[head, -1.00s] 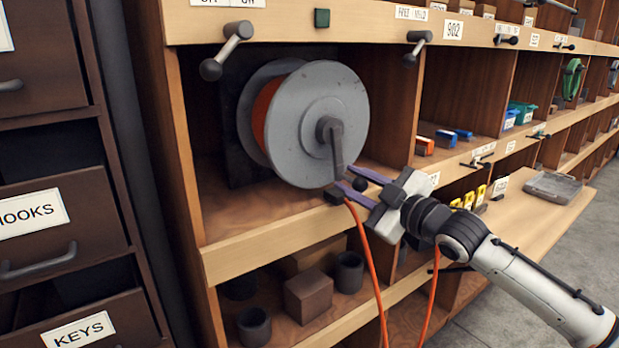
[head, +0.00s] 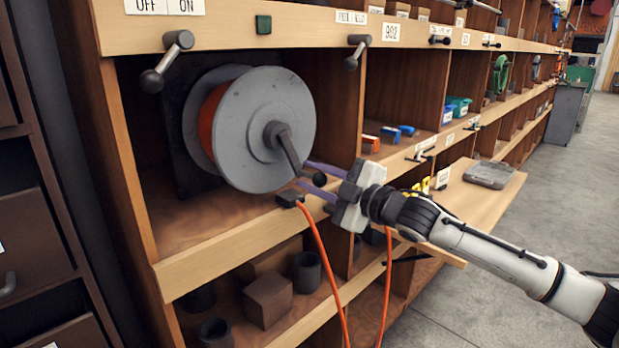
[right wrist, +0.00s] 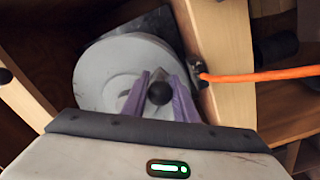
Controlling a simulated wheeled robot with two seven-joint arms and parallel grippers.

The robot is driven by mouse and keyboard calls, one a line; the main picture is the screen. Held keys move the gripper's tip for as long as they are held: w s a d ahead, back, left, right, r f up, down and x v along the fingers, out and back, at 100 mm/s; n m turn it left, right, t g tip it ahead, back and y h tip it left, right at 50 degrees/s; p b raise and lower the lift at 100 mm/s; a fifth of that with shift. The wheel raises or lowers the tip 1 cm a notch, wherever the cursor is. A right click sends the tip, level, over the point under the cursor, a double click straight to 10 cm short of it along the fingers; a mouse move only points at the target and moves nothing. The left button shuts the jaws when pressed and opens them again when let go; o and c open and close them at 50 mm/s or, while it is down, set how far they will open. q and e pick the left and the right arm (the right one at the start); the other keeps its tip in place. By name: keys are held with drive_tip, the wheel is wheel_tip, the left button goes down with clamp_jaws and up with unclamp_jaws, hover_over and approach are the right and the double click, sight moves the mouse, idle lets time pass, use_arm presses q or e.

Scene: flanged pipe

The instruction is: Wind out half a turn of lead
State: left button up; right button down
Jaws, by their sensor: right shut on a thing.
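The grey cable reel (head: 262,120) sits in the upper left cubby, with orange lead wound behind its front disc. Its dark crank arm (head: 288,150) points down and to the right, ending in a black ball knob (head: 319,179). My right gripper (head: 308,176) has its purple fingers shut on the knob; in the right wrist view the knob (right wrist: 159,93) sits between them. The orange lead (head: 322,255) comes out through a dark guide (head: 290,198) on the shelf edge and hangs in front of the lower shelf. My left gripper is not in view.
Two dark levers (head: 166,62) and (head: 357,50) stick out above the reel cubby. Dark blocks and cups (head: 268,300) stand on the shelf below. A pull-out board (head: 465,205) juts out at the right, with open floor beyond.

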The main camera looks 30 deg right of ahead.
drive_tip(key=c, duration=1.4)
unclamp_jaws()
drive_tip(key=shift+s+d+f, duration=0.1)
drive_tip(key=b+v, duration=0.5)
drive_tip(key=v, duration=0.5)
